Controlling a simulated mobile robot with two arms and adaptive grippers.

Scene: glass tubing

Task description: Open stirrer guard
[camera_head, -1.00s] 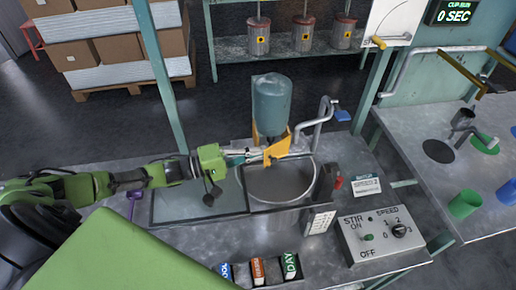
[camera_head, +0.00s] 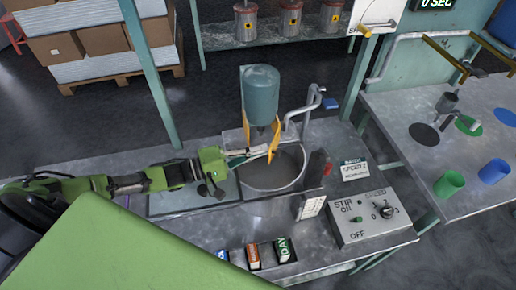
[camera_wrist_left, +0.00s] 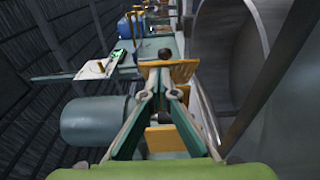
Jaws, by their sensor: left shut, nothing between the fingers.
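The stirrer is a teal motor cylinder (camera_head: 261,95) above a round grey pot (camera_head: 272,178). Its yellow guard (camera_head: 275,138) stands upright at the right of the stirrer head, edge-on in the head view, with dark stirrer parts showing beside it. My left gripper (camera_head: 264,151) is shut and empty, its tips at the guard's lower part. Whether the tips touch the guard is unclear. My right gripper is out of view.
A curved pipe (camera_head: 307,115) stands right of the stirrer. A control box (camera_head: 370,217) with STIR and SPEED knobs sits at the front right.

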